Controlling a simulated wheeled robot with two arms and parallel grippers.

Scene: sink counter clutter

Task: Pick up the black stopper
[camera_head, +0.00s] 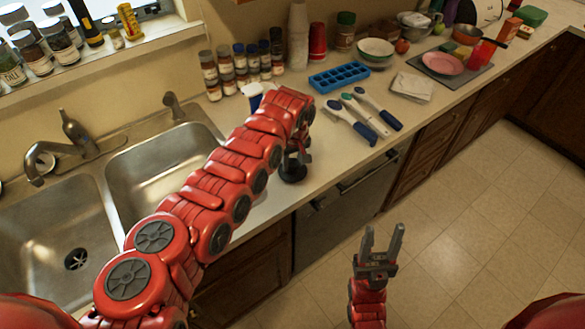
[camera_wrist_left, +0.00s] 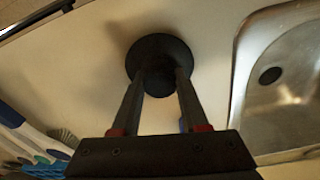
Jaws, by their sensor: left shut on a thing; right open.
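The black stopper (camera_head: 292,173) is a dark round piece near the counter's front edge, right of the sink. In the left wrist view the stopper (camera_wrist_left: 160,52) shows as a wide black disc with a narrower part between the fingers. My left gripper (camera_head: 297,157) is shut on the stopper from above. Its two fingers also show in the left wrist view (camera_wrist_left: 160,88), one on each side of the narrower part. I cannot tell whether the stopper touches the counter. My right gripper (camera_head: 382,240) is open and empty, over the floor in front of the cabinets.
A double steel sink (camera_head: 150,165) lies to the left. Brushes with blue handles (camera_head: 350,125), a blue ice tray (camera_head: 339,77) and a white cloth (camera_head: 412,86) lie right of my left gripper. Spice jars (camera_head: 240,70) stand at the wall. The counter's front edge is close.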

